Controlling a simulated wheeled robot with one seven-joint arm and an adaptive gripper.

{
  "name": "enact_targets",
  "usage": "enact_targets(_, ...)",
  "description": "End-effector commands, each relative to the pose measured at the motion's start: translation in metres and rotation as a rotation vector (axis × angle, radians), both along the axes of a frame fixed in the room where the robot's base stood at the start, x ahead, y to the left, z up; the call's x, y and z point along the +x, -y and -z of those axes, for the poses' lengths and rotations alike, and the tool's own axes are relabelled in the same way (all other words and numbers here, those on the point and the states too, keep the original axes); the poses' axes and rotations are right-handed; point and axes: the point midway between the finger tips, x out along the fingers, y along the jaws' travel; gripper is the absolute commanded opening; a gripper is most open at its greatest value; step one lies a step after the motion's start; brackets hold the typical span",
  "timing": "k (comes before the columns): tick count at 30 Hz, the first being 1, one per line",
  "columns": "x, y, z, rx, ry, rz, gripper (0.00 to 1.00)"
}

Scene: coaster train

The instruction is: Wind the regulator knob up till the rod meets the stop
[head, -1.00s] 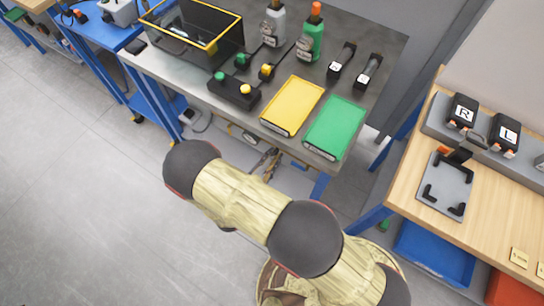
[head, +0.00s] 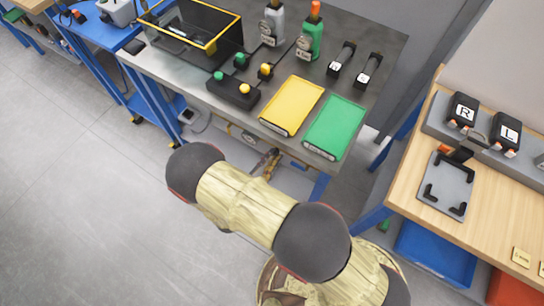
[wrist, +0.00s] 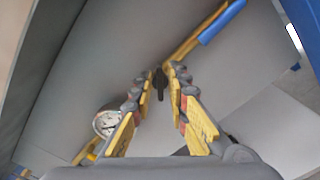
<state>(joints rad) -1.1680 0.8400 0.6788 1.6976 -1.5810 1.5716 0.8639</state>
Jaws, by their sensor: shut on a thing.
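The regulator knob (wrist: 160,84) shows in the wrist view as a small dark piece between my fingertips. My gripper (wrist: 161,76) is shut on it, with a finger on either side. In the head view my gripper (head: 269,163) is below the front edge of the steel table, and the knob cannot be made out there. A round white dial gauge (wrist: 107,122) is left of my fingers in the wrist view. I cannot make out the rod or the stop for certain.
A yellow pipe with a blue sleeve (wrist: 220,22) runs diagonally behind my fingers. Above my gripper, the steel table (head: 190,105) holds a yellow tray (head: 292,105), a green tray (head: 335,127) and a button box (head: 233,90). Open floor (head: 80,220) lies to the left.

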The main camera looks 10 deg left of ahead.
Motion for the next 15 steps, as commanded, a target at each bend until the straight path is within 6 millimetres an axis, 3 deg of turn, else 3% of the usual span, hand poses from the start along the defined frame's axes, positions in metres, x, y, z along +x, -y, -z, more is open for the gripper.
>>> enact_targets(9,-0.0001,0.0001,0.0003,-0.001,-0.001,-0.001,0.33)
enact_targets(15,-0.0001,0.0000,0.0002,-0.001,0.000,0.000,0.33)
